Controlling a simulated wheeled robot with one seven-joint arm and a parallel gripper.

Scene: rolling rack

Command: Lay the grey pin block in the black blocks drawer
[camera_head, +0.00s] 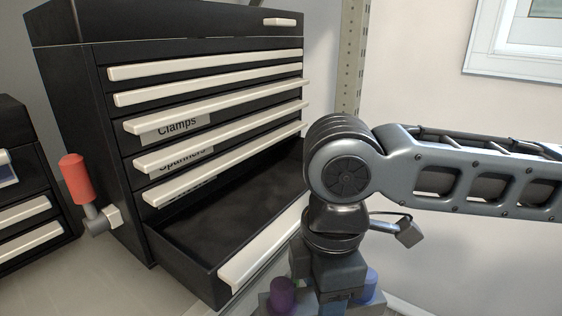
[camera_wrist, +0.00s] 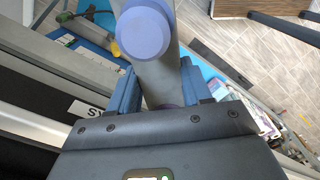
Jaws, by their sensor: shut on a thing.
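The grey pin block (camera_head: 335,307), with a purple pin and a blue pin sticking up, hangs low at the bottom edge of the head view. My gripper (camera_head: 335,283) is shut on it from above. In the wrist view the block (camera_wrist: 157,75) lies between the two blue fingers of my gripper (camera_wrist: 160,95), a round blue pin end showing. The lowest drawer (camera_head: 215,228) of the black chest is pulled open and its visible floor is empty. Its label is hidden. The gripper and block are in front and to the right of the drawer, outside it.
The drawers above, with white handles and labels reading Clamps and Spanners (camera_head: 182,158), are pulled out slightly or shut. The wrist view shows a floor (camera_wrist: 235,45) and cluttered items below.

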